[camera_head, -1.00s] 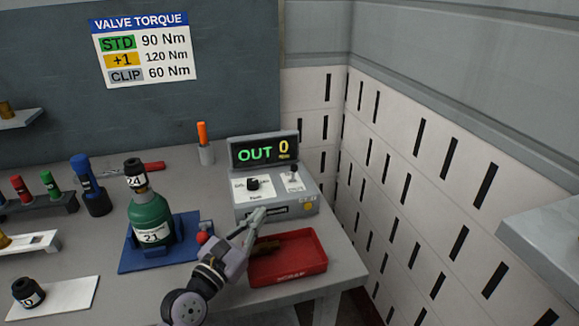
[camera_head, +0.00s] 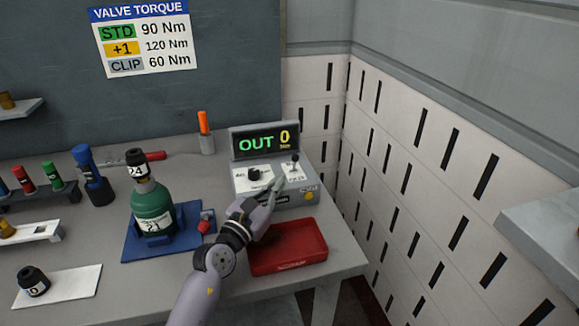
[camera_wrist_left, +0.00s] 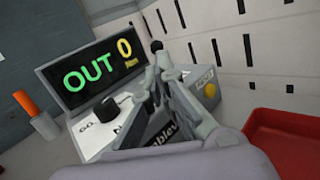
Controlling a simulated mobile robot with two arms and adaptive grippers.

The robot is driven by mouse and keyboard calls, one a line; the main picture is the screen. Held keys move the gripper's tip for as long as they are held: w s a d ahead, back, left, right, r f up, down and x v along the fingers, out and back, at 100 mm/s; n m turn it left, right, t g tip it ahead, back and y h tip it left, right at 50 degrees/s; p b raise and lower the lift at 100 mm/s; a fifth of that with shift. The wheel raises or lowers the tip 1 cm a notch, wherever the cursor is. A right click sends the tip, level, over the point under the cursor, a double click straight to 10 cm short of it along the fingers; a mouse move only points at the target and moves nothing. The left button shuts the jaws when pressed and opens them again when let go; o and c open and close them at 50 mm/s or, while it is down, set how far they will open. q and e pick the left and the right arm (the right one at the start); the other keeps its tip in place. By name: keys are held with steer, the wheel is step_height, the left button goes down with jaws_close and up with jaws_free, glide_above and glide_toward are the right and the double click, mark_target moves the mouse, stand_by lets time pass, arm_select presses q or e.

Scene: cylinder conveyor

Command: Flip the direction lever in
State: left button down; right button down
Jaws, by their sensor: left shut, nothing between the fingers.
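The direction lever (camera_head: 295,158) is a small stick with a dark knob on the right of the grey control box (camera_head: 299,198). Its knob also shows in the left wrist view (camera_wrist_left: 156,45), just beyond my fingertips. The box's display (camera_head: 264,142) reads OUT 0. A black dial (camera_head: 254,174) sits left of the lever. My left gripper (camera_head: 278,182) is shut and empty, in front of the box and below the lever, pointing toward it. In the left wrist view the fingers hide the lever's base, so I cannot tell whether they touch it. My right gripper is not in view.
A red tray (camera_head: 321,246) lies on the bench below the box. A green cylinder (camera_head: 152,211) stands in a blue holder (camera_head: 130,246) to the left. An orange-handled tool (camera_head: 203,122) stands in a cup behind. A perforated white wall (camera_head: 372,150) bounds the right side.

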mark_target(295, 160)
arm_select(q)
steer(key=x, duration=0.6)
steer(key=shift+w+d, duration=0.15)
steer(key=shift+w, duration=0.05)
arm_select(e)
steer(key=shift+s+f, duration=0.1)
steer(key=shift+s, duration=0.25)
arm_select(q)
steer(key=shift+r, duration=0.15)
